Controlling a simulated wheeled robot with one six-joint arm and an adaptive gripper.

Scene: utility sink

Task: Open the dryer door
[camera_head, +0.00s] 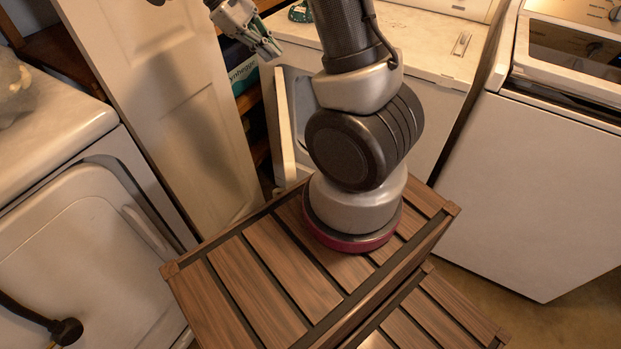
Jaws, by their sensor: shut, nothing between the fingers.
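A white machine (440,128), which looks like the dryer, stands behind my arm. A white door panel (284,125) stands out from its left front, swung away from the body. My arm hides much of the machine's front and any opening. My gripper (268,47) is at the top, left of my arm, above and left of the door panel and apart from it in the picture. Its fingers are shut and empty. Another white machine (70,245) at the left has a rounded front panel that looks closed.
A teal box (243,75) sits behind my gripper. A white washer-like machine (545,170) stands at the right. Bare floor (560,318) shows at the lower right.

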